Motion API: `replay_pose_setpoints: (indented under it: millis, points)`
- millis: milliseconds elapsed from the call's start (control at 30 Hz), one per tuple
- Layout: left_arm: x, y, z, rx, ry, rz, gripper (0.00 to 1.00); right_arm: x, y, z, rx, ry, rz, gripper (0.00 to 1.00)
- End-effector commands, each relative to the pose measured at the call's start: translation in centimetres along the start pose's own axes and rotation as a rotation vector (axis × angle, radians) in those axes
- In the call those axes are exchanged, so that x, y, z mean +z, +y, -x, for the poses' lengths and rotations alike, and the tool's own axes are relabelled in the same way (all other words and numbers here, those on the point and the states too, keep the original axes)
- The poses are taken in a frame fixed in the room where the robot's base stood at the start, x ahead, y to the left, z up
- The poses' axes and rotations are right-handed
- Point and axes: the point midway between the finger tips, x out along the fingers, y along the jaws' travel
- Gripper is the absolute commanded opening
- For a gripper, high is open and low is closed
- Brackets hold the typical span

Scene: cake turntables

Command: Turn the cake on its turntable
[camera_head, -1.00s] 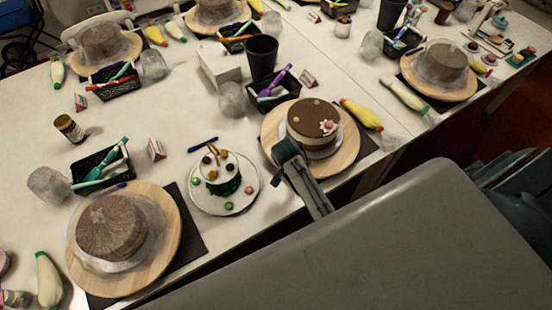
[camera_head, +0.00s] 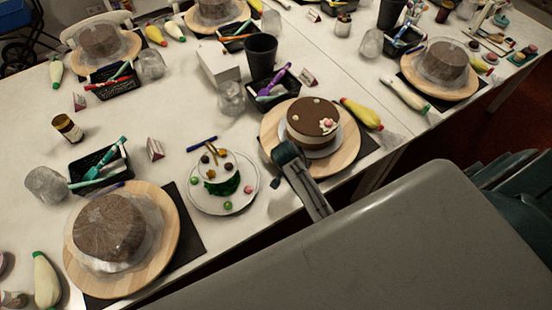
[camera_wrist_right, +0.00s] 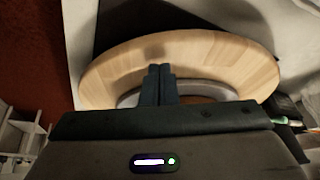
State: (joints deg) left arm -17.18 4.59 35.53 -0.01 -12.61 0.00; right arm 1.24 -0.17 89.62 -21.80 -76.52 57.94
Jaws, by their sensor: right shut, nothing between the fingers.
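The chocolate-topped cake (camera_head: 312,116) with a small pink-and-white flower stands on a silver board on a round wooden turntable (camera_head: 345,160). My right gripper (camera_head: 286,152) is at the near-left rim of this turntable, just beside the cake. In the right wrist view the closed fingers (camera_wrist_right: 157,84) lie together with nothing between them, over the edge of the wooden turntable (camera_wrist_right: 220,62). They hide part of the silver board there. I cannot tell whether the fingertips touch the wood. My left gripper is not in view.
A plate (camera_head: 238,200) with a small green-sided cake sits left of the turntable. Another turntable (camera_head: 170,242) with a wrapped brown cake is at the lower left. A black basket (camera_head: 270,101) and dark cup (camera_head: 262,55) stand behind. A yellow piping bag (camera_head: 361,113) lies on the right.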

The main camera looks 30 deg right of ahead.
Motion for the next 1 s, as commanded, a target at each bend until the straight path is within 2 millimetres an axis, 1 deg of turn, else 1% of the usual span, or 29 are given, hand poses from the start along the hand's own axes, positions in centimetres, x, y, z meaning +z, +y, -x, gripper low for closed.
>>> replay_pose_setpoints:
  millis: [167, 267, 367, 467, 633, 700, 833, 1000]
  points:
    - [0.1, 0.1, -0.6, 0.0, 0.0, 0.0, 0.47, 0.4, 0.0, -0.8, 0.001, 0.0, 0.0, 0.0]
    - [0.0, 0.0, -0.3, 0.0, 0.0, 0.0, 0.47, 0.2, 0.1, -0.6, 0.001, 0.0, 0.001, 0.0]
    - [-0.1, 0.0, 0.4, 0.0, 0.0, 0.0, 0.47, -0.1, 1.1, -0.6, 0.003, 0.0, 0.002, 0.0]
    - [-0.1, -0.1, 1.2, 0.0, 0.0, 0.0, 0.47, -0.6, 2.6, -0.7, 0.004, 0.002, 0.003, 0.0]
    - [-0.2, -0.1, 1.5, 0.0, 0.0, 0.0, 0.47, -1.3, 5.0, -1.3, 0.003, 0.001, 0.002, 0.0]
    - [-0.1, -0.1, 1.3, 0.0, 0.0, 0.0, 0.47, -1.5, 5.8, -1.6, 0.002, 0.002, 0.001, 0.0]
    - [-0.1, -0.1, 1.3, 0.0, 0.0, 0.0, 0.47, -1.8, 6.8, -1.7, 0.001, 0.001, 0.001, 0.0]
    - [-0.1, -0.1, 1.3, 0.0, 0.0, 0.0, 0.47, -1.8, 6.9, -1.7, 0.0, -0.001, 0.0, 0.0]
